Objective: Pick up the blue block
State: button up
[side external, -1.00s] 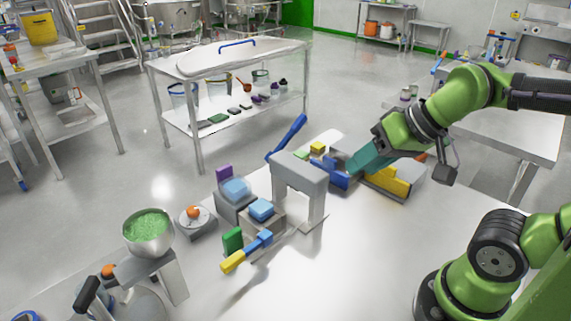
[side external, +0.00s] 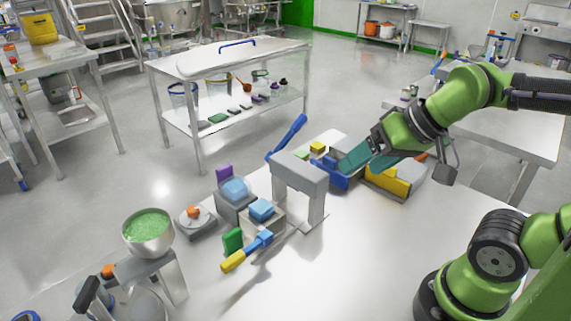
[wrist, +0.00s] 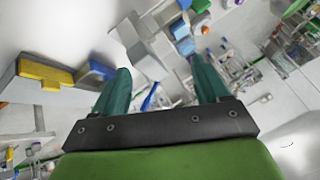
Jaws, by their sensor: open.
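A dark blue block (side external: 333,178) sits on the white table beside the grey arch, just below and left of my gripper in the side view. In the wrist view a blue piece (wrist: 97,73), apparently the same block, lies left of the left finger, outside the gap. My gripper (side external: 362,160) has teal fingers spread apart and empty; they also show in the wrist view (wrist: 161,68). Two light blue pieces, one farther left (side external: 236,189) and one nearer the arch (side external: 261,208), rest on grey bases. Whether a fingertip touches the dark blue block cannot be told.
The grey arch (side external: 299,172) stands left of the gripper. A yellow block (side external: 389,180) lies on a grey base to the right. A small yellow block (side external: 317,147) lies behind. The table front is clear.

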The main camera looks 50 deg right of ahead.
jog(key=n+g+h, duration=0.2)
jog(key=n+g, duration=0.2)
jog(key=g, duration=0.3)
send_over(261, 206)
jog(key=f, duration=1)
jog(key=shift+s+d+f, duration=0.1)
jog(key=shift+d, duration=0.1)
jog(key=shift+a+f, duration=0.15)
jog(key=shift+f, duration=2.95)
jog(key=shift+r, duration=0.1)
jog(key=c, duration=1.1)
